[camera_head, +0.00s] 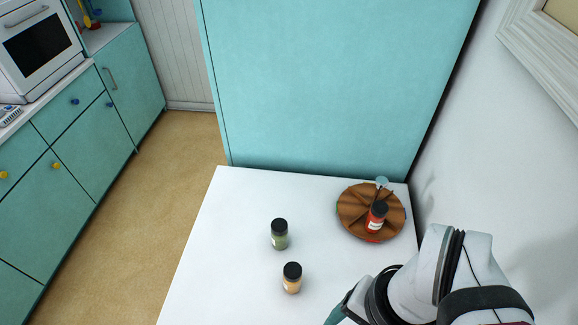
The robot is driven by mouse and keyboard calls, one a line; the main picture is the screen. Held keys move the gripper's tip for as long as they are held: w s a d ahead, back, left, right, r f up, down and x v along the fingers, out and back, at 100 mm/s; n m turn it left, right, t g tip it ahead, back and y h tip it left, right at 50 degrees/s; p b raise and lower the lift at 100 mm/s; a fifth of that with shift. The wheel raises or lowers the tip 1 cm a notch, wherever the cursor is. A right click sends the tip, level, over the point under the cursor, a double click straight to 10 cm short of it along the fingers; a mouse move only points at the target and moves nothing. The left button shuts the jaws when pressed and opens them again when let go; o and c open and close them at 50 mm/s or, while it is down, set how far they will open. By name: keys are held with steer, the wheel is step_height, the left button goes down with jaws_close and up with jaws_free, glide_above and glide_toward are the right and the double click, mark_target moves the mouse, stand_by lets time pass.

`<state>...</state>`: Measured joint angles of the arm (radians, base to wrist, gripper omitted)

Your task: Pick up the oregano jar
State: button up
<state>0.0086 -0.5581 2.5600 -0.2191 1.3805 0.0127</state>
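A small jar with a black lid and green contents (280,234) stands upright on the white table (225,225), left of the middle. Its label is too small to read, but its green contents fit oregano. A similar jar with tan contents (292,279) stands just in front of it and slightly right, apart from it. A red jar (377,218) with a black lid is at the round brown wooden tray on the right. My arm enters at the lower right, right of the jars.
The round brown tray (352,212) has dividers and a thin stick-like piece with a pale bluish round top (382,182). A teal panel (335,80) stands behind the table, a white wall (505,140) at right. The table left of the jars is clear.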

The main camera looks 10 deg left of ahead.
step_height(320, 180, down, 3)
steer(key=d+n+g+h, duration=0.2)
steer(key=d+n+h, duration=0.1)
steer(key=n+h, duration=0.3)
steer(key=n+t, duration=1.5)
steer(key=n, duration=1.8)
glide_toward(276, 240)
steer(key=shift+y, duration=0.6)
steer(key=x, duration=0.3)
steer(key=d+x, duration=0.1)
steer(key=x, duration=0.1)
steer(key=shift+w+d+f, duration=0.1)
steer(key=shift+w, duration=0.15)
steer(key=x, duration=0.6)
steer(key=shift+w, duration=0.25)
jaws_close()
